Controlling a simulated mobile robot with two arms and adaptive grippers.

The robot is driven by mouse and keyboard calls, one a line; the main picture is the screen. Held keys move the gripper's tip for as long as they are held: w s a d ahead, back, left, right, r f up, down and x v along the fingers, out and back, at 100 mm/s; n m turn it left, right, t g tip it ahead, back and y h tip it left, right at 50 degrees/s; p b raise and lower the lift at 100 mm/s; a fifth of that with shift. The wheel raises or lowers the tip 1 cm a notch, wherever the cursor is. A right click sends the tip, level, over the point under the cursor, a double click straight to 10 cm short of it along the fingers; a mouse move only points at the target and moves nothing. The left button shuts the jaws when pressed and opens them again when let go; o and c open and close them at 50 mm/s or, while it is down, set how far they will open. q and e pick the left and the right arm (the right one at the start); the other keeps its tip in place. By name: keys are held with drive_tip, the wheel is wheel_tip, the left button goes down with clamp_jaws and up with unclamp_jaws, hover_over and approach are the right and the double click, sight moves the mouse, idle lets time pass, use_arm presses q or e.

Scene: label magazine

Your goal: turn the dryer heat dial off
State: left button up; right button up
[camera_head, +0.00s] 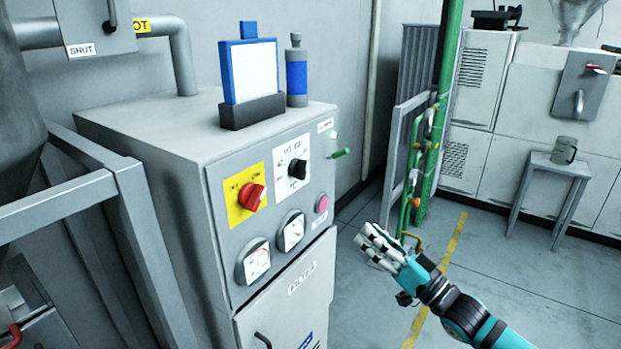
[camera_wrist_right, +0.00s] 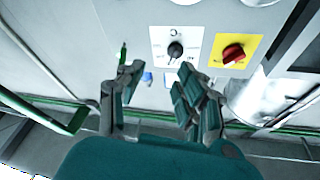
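The dryer cabinet (camera_head: 160,135) stands at the left centre of the head view. A black dial (camera_head: 297,168) sits on a white marked plate on its front; its lettering is too small to read surely. The dial also shows upside down in the right wrist view (camera_wrist_right: 175,50). A red knob (camera_head: 251,196) on a yellow plate is left of it in the head view. My right gripper (camera_head: 369,246) is open and empty, right of the panel and apart from it. In the wrist view its spread fingers (camera_wrist_right: 158,76) are below the dial. My left gripper is not in view.
Two gauges (camera_head: 291,231) and a pink button (camera_head: 321,204) are below the dial. A blue-and-white holder (camera_head: 250,75) and bottle (camera_head: 297,75) stand on top. Green pipes (camera_head: 427,160) rise behind my right gripper.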

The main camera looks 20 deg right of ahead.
sight(306, 172)
drive_tip(key=shift+n+y, duration=0.3)
drive_tip(key=shift+y, duration=0.5)
drive_tip(key=r+p+x, duration=0.1)
drive_tip(key=x, duration=0.5)
drive_tip(key=s+a+p+x, duration=0.1)
drive_tip(key=x, duration=0.5)
drive_tip(key=s+r+p+x, duration=0.1)
drive_tip(key=x, duration=0.5)
drive_tip(key=shift+w+a+r, duration=0.1)
drive_tip(key=shift+a+r, duration=0.2)
drive_tip(key=shift+r, duration=0.05)
clamp_jaws()
